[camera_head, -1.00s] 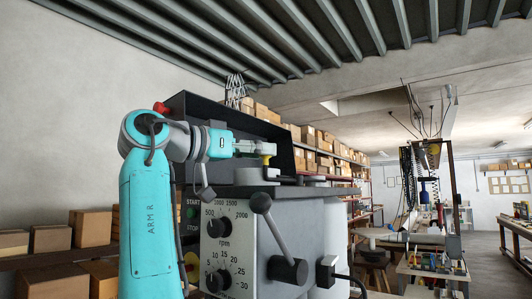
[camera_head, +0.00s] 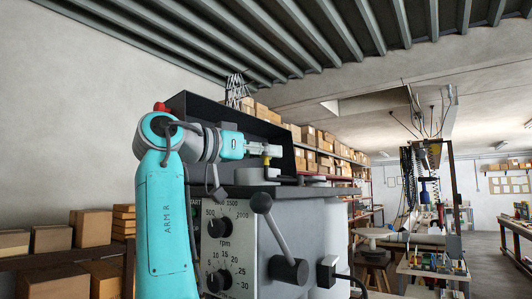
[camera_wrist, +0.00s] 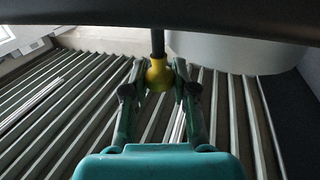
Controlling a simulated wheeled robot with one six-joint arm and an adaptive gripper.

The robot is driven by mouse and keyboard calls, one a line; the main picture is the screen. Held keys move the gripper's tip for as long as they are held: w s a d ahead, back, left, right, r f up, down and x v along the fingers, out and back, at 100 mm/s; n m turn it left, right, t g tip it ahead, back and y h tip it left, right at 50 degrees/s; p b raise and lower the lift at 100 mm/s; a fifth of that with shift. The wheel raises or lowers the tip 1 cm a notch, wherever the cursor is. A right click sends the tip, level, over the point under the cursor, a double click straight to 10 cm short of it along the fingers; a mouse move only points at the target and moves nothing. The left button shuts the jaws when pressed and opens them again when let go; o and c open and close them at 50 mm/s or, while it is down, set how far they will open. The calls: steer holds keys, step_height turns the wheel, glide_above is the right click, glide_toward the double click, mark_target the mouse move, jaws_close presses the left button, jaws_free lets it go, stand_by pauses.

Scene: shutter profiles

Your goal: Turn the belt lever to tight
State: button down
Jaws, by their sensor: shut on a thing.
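The belt lever shows in the wrist view as a dark rod ending in a yellow knob (camera_wrist: 158,76). The knob sits between the fingertips of my gripper (camera_wrist: 159,88), which is shut on it. In the head view my gripper (camera_head: 268,149) reaches into the open dark housing on top of the machine. The yellow knob (camera_head: 266,160) shows just below the fingers there. Most of the rod is hidden in the head view, and I can read no tight mark.
The machine's front panel (camera_head: 234,262) carries speed dials. A grey handle lever (camera_head: 272,222) sticks up in front. The dark housing wall (camera_head: 215,110) stands behind my gripper. Shelves with boxes (camera_head: 310,140) run along the back.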

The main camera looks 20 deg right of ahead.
steer(key=shift+s+d+n+t+y, duration=0.35)
steer(key=shift+s+n+t+y, duration=0.3)
steer(key=shift+t, duration=0.35)
steer(key=shift+s+d+n+t+y, duration=0.4)
steer(key=shift+n+t, duration=0.35)
steer(key=shift+t, duration=0.25)
steer(key=shift+a, duration=0.1)
steer(key=c, duration=0.9)
jaws_free()
steer(key=shift+s, duration=0.1)
steer(key=v, duration=1.2)
steer(key=shift+f, duration=0.1)
